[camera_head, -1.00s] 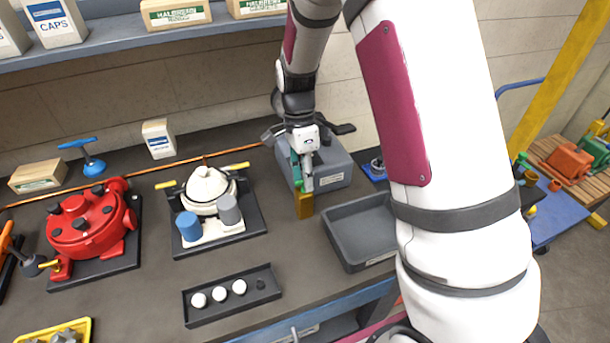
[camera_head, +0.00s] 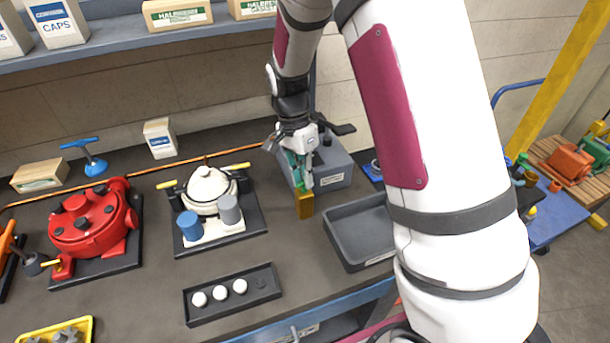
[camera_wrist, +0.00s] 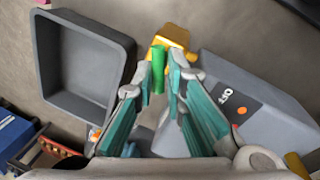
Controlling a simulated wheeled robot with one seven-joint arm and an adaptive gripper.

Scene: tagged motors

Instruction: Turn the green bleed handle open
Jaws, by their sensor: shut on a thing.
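The green bleed handle (camera_wrist: 158,69) shows in the wrist view as a short green bar between my fingertips, beside a yellow block (camera_wrist: 173,36). My gripper (camera_wrist: 160,88) is shut on the green handle. In the head view my gripper (camera_head: 301,184) reaches down in front of the grey housing (camera_head: 334,172), just above the yellow block (camera_head: 304,205). There the handle is mostly hidden by the fingers. The grey housing also shows at the right of the wrist view (camera_wrist: 245,108), with a dark label and an orange dot.
An empty grey tray (camera_head: 350,250) stands right of the yellow block. A white pump with yellow handles (camera_head: 207,185) and a red motor (camera_head: 90,228) stand to the left. A dark tray with white caps (camera_head: 233,310) lies in front. Open bench lies between these.

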